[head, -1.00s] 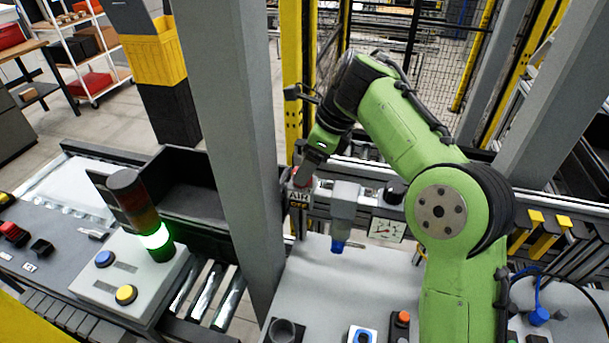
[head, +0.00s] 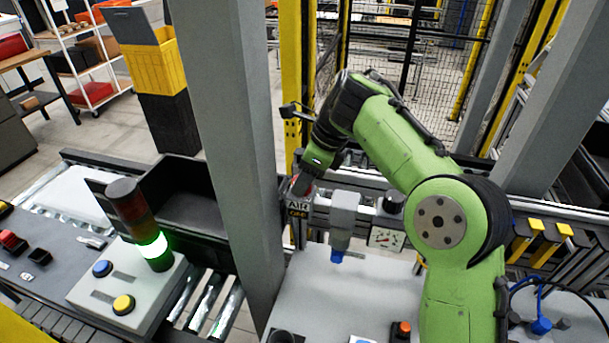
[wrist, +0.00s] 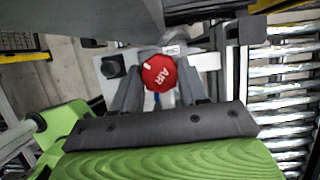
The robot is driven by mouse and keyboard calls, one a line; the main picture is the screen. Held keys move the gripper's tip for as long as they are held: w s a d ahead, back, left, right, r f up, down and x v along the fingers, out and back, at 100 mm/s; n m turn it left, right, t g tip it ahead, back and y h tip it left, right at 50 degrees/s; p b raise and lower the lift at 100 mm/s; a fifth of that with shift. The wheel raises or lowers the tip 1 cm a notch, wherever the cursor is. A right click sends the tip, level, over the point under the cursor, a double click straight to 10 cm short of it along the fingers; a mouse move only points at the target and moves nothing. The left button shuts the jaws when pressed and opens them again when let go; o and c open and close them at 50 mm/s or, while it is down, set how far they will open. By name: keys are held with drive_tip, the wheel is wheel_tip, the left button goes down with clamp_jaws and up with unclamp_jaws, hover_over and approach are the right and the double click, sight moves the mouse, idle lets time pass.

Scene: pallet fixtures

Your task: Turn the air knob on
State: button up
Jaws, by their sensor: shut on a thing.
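The air knob (wrist: 159,73) is a round red knob with "AIR" lettering and a white mark, in the middle of the wrist view. My gripper (wrist: 163,85) has its two dark fingers on either side of the knob, shut on it. In the head view my gripper (head: 301,184) reaches down to the unit behind the "AIR" label (head: 298,206); the knob is mostly hidden there. The white mark points to the upper left in the wrist view.
A grey filter body with a blue tip (head: 342,222) and a pressure gauge (head: 387,238) sit right of the knob. A grey post (head: 225,130) stands close on the left.

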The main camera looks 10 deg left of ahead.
drive_tip(key=shift+r, duration=0.1)
drive_tip(key=n+p, duration=0.1)
drive_tip(key=p, duration=0.2)
drive_tip(key=shift+r+n+g, duration=0.15)
drive_tip(key=shift+n+g, duration=0.25)
drive_tip(key=n+g+p, duration=0.1)
drive_tip(key=n+p, duration=0.1)
drive_tip(key=shift+w+n, duration=0.1)
drive_tip(key=shift+n, duration=0.2)
drive_tip(key=n, duration=0.1)
drive_tip(key=n+g, duration=0.1)
drive_tip(key=shift+w+a+f+n+p, duration=0.1)
drive_tip(key=shift+f+n+p, duration=0.15)
drive_tip(key=shift+n+p, duration=0.15)
drive_tip(key=shift+w+n+g+h, duration=0.1)
drive_tip(key=shift+n+g+h, duration=0.25)
drive_tip(key=shift+n, duration=0.65)
drive_tip(key=shift+n+g+h, duration=0.25)
drive_tip(key=shift+n+h, duration=0.2)
drive_tip(key=shift+n, duration=0.95)
drive_tip(key=o, duration=1.1)
drive_tip(key=shift+c, duration=0.2)
